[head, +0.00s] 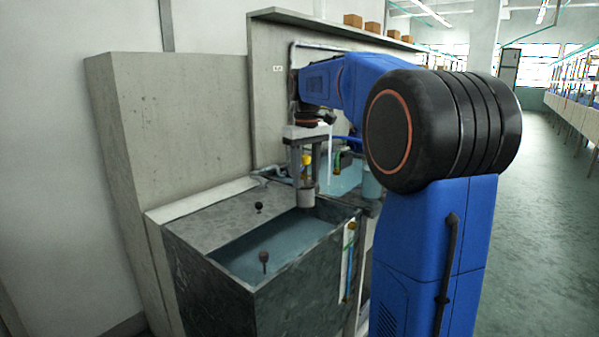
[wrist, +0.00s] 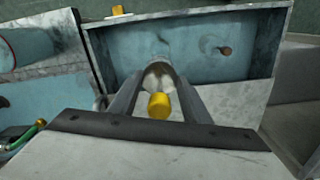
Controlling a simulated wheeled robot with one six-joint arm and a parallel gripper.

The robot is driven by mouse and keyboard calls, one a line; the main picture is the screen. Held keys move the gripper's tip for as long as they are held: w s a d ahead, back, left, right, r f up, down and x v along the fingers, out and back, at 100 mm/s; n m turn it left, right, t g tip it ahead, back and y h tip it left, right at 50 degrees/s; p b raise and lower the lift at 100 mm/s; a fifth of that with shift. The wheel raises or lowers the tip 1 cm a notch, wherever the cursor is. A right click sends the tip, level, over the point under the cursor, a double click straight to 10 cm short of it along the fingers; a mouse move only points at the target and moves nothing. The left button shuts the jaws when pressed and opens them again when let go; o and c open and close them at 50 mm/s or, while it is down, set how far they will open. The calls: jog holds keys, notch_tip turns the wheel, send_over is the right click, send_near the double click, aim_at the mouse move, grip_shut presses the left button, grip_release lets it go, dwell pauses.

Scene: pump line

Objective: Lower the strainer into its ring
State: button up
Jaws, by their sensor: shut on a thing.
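A yellow knob shows between the fingers in the head view. In the wrist view my two fingers (wrist: 158,80) converge on the strainer (wrist: 158,72), with the yellow knob in front of its pale, hollow-looking end. I cannot pick out the ring in either view. The contact between fingertips and strainer is small and partly hidden.
A second basin (head: 345,180) lies behind the gripper. A grey wall panel stands behind.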

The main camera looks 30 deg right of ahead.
notch_tip(320, 180, down, 19)
jog(key=shift+f, duration=0.2)
dwell(1.7)
jog(key=shift+s+f, duration=0.1)
jog(key=shift+f, duration=1.45)
dwell(1.2)
jog(key=o, duration=1.5)
jog(key=shift+o, duration=0.2)
jog(key=shift+r, duration=0.1)
notch_tip(320, 180, up, 8)
